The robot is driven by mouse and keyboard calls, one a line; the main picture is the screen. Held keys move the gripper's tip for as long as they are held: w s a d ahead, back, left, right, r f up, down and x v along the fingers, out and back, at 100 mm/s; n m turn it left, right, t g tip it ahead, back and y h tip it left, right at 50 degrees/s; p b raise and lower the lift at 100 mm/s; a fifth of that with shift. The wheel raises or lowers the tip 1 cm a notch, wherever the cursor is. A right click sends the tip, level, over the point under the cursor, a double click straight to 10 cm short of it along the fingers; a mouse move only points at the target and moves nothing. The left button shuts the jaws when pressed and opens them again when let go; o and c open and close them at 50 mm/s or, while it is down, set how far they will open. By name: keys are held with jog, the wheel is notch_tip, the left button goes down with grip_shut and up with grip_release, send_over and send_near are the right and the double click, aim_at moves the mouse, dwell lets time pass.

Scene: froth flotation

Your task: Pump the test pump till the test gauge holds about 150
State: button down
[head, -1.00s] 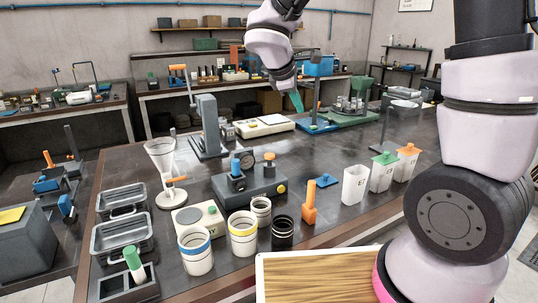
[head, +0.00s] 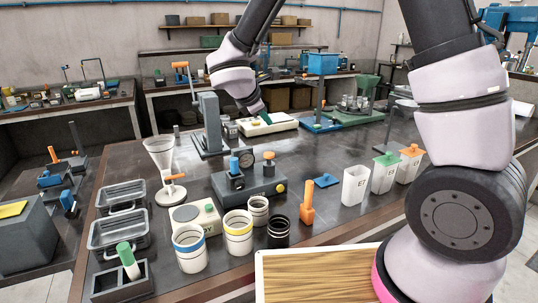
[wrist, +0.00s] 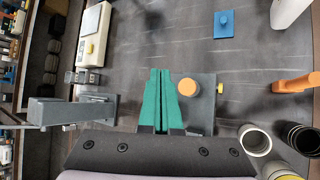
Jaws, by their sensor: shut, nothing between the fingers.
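A low grey unit (head: 262,192) on the near bench has a blue upright part (head: 235,166), a small round dial (head: 247,160), an orange-topped post (head: 268,157) and a yellow knob (head: 281,188). It looks like the test pump and gauge, but I see no label and cannot read the dial. In the wrist view its orange cap (wrist: 188,87) lies just right of my gripper fingers, which hide part of the unit. My gripper (head: 266,119) has green fingers together, empty, above the bench; they also fill the middle of the wrist view (wrist: 160,75).
A tall grey stand (head: 211,125) with an orange-gripped lever (head: 180,66) stands behind the unit, left of my gripper. A white instrument (head: 285,124) is behind. Cups (head: 237,240), an orange tool (head: 307,208) and lidded containers (head: 384,178) surround the front and right.

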aim_at(268, 153)
notch_tip(268, 153, down, 8)
jog(key=shift+f, duration=0.1)
dwell(0.4)
dwell(2.0)
jog(key=shift+f, duration=0.35)
jog(key=shift+f, duration=1.2)
dwell(1.2)
jog(key=shift+r, duration=1.6)
jog(key=shift+r, duration=0.15)
jog(key=shift+r, duration=2.4)
